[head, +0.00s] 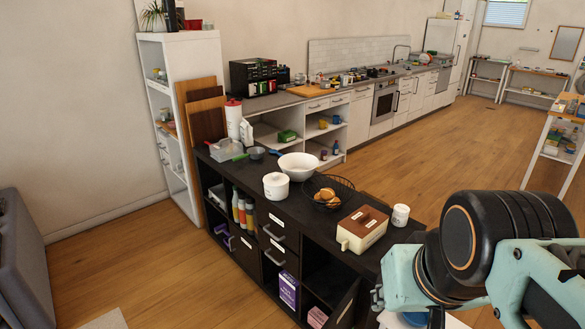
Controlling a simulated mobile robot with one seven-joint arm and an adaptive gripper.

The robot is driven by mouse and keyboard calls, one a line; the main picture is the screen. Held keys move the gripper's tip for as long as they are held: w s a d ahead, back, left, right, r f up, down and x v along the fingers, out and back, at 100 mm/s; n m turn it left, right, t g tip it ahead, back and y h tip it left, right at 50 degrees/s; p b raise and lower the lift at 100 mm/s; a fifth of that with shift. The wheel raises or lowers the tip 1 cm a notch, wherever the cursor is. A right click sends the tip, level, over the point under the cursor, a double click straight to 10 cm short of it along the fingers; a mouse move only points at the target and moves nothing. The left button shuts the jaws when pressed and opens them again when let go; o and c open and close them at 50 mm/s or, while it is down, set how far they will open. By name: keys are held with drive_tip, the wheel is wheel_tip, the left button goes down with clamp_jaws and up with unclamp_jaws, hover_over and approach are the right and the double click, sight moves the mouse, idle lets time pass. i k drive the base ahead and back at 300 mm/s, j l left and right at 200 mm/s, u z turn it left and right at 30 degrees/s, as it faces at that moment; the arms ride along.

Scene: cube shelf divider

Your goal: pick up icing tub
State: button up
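No tub in the head view can be read clearly as the icing tub. A white lidded tub (276,186) stands upright on the dark counter (298,225), in front of a white bowl (298,166). A smaller white tub (400,215) with faint marks stands upright at the counter's right end, beside a cream box with a brown top (363,229). My arm crosses the lower right, close to the smaller tub in the picture. My gripper is not in view, so its state is hidden.
A black wire basket with orange-brown items (328,191) stands mid-counter. Cutting boards (206,112) lean at the counter's left end, near a white bottle with a red cap (234,119). A grey sofa (30,262) is at far left. Wooden floor (455,140) is open beyond the counter.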

sight(280, 193)
drive_tip(key=u, duration=0.4)
drive_tip(key=j+u, duration=0.15)
drive_tip(key=u, duration=0.7)
drive_tip(key=i+j, duration=0.2)
drive_tip(key=j, duration=0.2)
drive_tip(key=i+j+u, duration=0.15)
drive_tip(key=j, duration=0.25)
drive_tip(key=i+j, duration=0.2)
drive_tip(key=i, duration=0.35)
drive_tip(key=i+j, duration=0.15)
drive_tip(key=i, duration=0.4)
drive_tip(key=i+z, duration=0.45)
drive_tip(key=i+j+z, duration=0.1)
drive_tip(key=i+z, duration=0.55)
drive_tip(key=z, duration=0.15)
drive_tip(key=i+z, duration=0.2)
drive_tip(key=z, duration=0.2)
drive_tip(key=i+z, duration=0.2)
drive_tip(key=z, duration=0.15)
drive_tip(key=i+l+z, duration=0.1)
drive_tip(key=z, duration=0.3)
drive_tip(key=i+z, duration=0.45)
drive_tip(key=z, duration=0.3)
